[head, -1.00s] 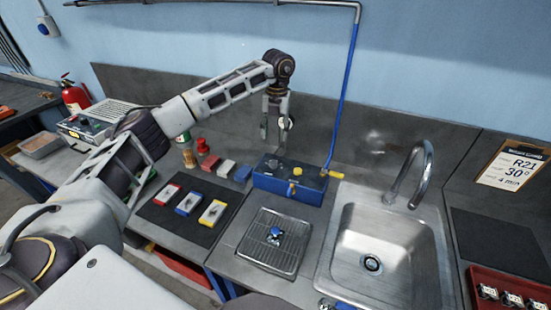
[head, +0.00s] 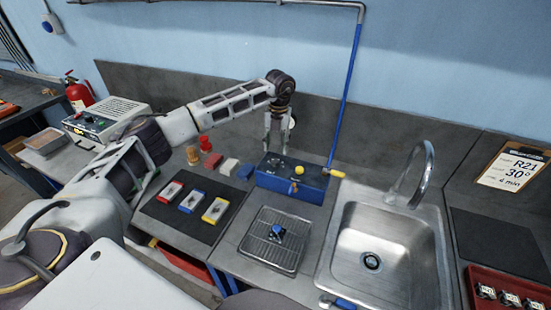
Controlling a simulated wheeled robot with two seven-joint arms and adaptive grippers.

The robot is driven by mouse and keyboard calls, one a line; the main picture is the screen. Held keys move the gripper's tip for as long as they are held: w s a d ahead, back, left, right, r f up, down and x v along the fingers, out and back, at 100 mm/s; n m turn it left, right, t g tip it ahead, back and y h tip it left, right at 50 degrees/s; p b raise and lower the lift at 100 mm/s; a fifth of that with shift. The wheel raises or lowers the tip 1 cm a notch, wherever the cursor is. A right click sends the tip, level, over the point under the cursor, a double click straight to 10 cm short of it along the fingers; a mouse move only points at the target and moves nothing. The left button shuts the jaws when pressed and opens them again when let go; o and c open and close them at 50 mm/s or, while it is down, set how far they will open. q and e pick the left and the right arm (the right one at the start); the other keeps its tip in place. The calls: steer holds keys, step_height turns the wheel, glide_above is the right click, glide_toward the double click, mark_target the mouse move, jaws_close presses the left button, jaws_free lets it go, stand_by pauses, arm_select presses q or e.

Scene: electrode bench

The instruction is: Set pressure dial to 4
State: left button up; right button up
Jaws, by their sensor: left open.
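The blue box (head: 291,184) stands against the back wall, left of the sink. A white round thing, possibly a gauge, is mostly hidden behind my left gripper. My left gripper (head: 276,149) points down, open and empty, over the back left of the box top. I cannot tell whether its fingertips touch anything. My right gripper is not in view.
A yellow-handled tap (head: 336,173) on a blue pipe stands right of the box. A drain tray (head: 256,255) is in front, and the sink (head: 345,265) is right. Red, blue and yellow blocks lie on a dark mat (head: 160,212).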

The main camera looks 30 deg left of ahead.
mark_target(276, 161)
arm_select(q)
steer(key=shift+a+f+p, duration=0.15)
steer(key=shift+f+p, duration=0.7)
steer(key=shift+f, duration=3.15)
steer(key=shift+c, duration=0.4)
steer(key=c, duration=1)
